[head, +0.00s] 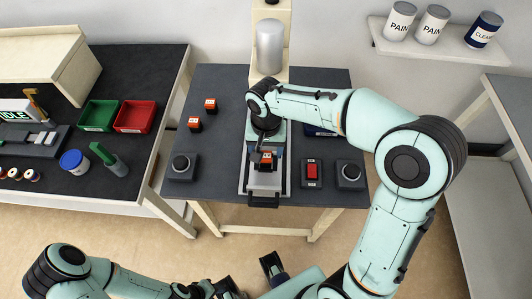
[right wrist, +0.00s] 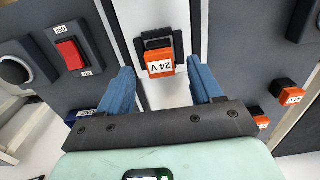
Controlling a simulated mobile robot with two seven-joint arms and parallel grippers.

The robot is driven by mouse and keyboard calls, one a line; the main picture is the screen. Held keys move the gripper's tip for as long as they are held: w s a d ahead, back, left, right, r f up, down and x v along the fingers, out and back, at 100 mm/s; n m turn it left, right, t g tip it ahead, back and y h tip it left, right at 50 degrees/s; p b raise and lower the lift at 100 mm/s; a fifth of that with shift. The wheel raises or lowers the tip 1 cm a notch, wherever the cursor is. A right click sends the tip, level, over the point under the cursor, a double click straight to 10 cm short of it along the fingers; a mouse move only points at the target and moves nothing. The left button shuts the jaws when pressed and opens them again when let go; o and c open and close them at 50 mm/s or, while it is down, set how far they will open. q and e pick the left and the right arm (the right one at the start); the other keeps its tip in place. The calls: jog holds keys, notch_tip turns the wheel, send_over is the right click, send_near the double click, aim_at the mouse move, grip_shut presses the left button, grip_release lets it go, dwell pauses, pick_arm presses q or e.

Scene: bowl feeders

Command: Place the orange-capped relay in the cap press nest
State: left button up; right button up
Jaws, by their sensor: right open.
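An orange-capped relay marked 24 V (right wrist: 161,62) stands at the dark cap press nest (right wrist: 159,38) on the pale slide. It also shows in the head view (head: 266,158), in front of the press column. My right gripper (right wrist: 160,70) is open, with one blue finger on each side of the relay and gaps between. From this angle I cannot tell how deep the relay sits in the nest. My left gripper (head: 225,289) is low at the bottom edge of the head view, away from the table, and its fingers are unclear.
Two more orange-capped relays (head: 210,104) (head: 194,123) stand on the table left of the press. Round-button boxes (head: 181,166) (head: 350,174) flank the slide, with a red switch (head: 312,172) to its right. Green (head: 98,115) and red (head: 135,116) bins are on the left bench.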

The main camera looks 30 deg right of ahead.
notch_tip(320, 180, up, 8)
jog(key=p, duration=0.1)
jog(key=shift+r, duration=0.2)
jog(key=shift+s, duration=0.1)
dwell(0.4)
